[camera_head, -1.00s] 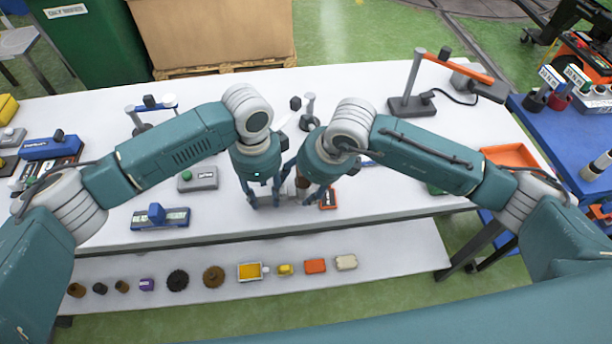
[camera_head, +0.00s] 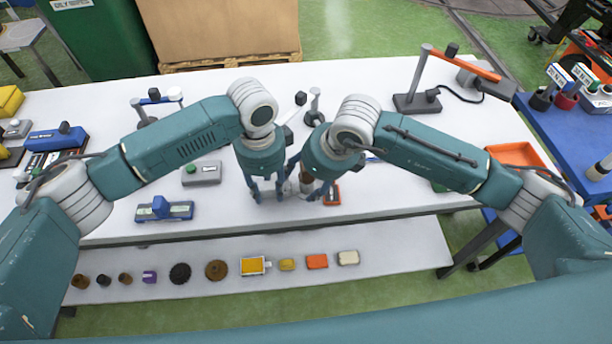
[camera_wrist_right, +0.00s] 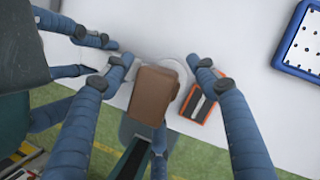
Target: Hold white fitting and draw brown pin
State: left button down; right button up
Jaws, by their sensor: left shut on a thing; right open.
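The white fitting (camera_head: 290,187) is on the table near its front edge, partly hidden by my grippers in the head view. My left gripper (camera_head: 268,194) is shut on the white fitting; the contact itself is mostly hidden. The brown pin (camera_wrist_right: 153,95) is a blocky brown piece in front of the fitting, and shows small in the head view (camera_head: 307,183). My right gripper (camera_wrist_right: 160,62) is open, with its fingers on either side of the pin, apart from it.
An orange and black box (camera_head: 332,194) lies just right of the grippers. A grey box (camera_head: 202,174) and a blue device (camera_head: 164,210) stand to the left. A lower shelf (camera_head: 400,258) in front carries several small parts.

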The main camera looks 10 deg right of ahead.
aim_at(307, 176)
jog(key=v, duration=1.1)
jog(key=shift+r, duration=0.4)
jog(key=shift+c, duration=0.2)
notch_tip(307, 176, up, 3)
jog(key=w+d+n+g+y, duration=0.1)
jog(key=w+n+g, duration=0.2)
jog(key=n, duration=0.6)
jog(key=x, duration=1.1)
jog(key=shift+f, duration=0.1)
jog(key=shift+c, duration=0.3)
jog(key=c, duration=1.2)
jog(key=o, duration=1.3)
jog(key=shift+c, duration=0.2)
